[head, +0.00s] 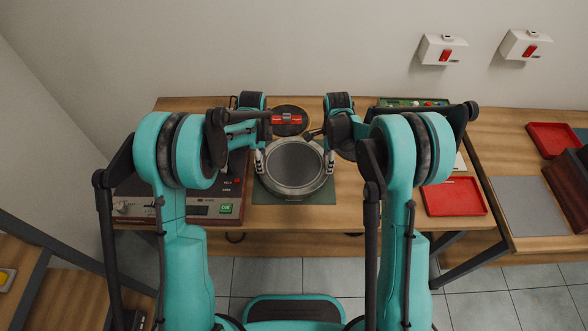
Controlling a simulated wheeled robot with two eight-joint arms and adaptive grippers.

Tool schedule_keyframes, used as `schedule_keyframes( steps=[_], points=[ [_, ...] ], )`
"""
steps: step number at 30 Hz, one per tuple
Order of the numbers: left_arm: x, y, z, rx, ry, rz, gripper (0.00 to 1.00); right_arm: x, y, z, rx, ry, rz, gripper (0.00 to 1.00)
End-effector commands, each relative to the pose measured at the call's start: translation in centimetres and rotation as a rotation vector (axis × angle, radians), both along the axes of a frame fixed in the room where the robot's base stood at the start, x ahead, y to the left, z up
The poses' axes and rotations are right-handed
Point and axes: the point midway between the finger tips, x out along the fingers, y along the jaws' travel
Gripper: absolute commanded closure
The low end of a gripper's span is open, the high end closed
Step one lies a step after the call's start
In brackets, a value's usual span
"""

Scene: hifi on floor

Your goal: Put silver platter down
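The silver platter (294,168) is a round metal disc with a grey top and a bright rim, level in the middle of the head view. It is over a dark green mat (322,196) on the wooden table; I cannot tell whether it touches the mat. My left gripper (259,162) is at the platter's left rim and my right gripper (329,160) is at its right rim. Both appear shut on the rim, though the fingertips are small and partly hidden.
A brown hi-fi unit (198,208) with a green button stands left of the mat. A dark round disc (288,128) lies behind the platter. A red tray (454,197) lies to the right, and a green board (405,103) is at the back. A grey mat (530,205) is on the right table.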

Motion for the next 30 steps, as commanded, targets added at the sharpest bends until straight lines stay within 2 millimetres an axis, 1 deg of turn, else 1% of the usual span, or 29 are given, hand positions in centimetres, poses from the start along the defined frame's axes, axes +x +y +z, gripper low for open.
schedule_keyframes(
  steps=[2,5,12,15,18,22,25,29,30],
  points=[
    [0.0,0.0,0.6,0.000,0.000,0.000,0.39,0.0,0.0,0.0,0.000,0.000,0.000,0.39],
    [0.0,0.0,2.2,0.000,0.000,0.000,0.39,0.0,0.0,0.0,0.000,0.000,0.000,0.39],
    [0.0,0.0,7.5,0.000,0.000,0.000,0.39,0.0,0.0,0.0,0.000,0.000,0.000,0.39],
    [0.0,0.0,9.3,0.000,0.000,0.000,0.39,0.0,0.0,0.0,0.000,0.000,0.000,0.39],
    [0.0,0.0,10.7,0.000,0.000,0.000,0.39,0.0,0.0,0.0,0.000,0.000,0.000,0.39],
    [0.0,0.0,11.7,0.000,0.000,0.000,0.39,0.0,0.0,0.1,0.000,0.000,0.000,0.39],
    [0.0,0.0,11.9,0.000,0.000,0.000,0.39,0.0,0.0,0.9,0.000,0.000,0.000,0.39],
    [0.0,0.0,11.9,0.000,0.000,0.000,0.39,0.0,0.0,3.1,0.000,0.000,0.000,0.39],
    [0.0,0.0,11.9,0.000,0.000,0.000,0.39,0.0,0.0,4.0,0.000,0.000,0.000,0.39]
  ],
)
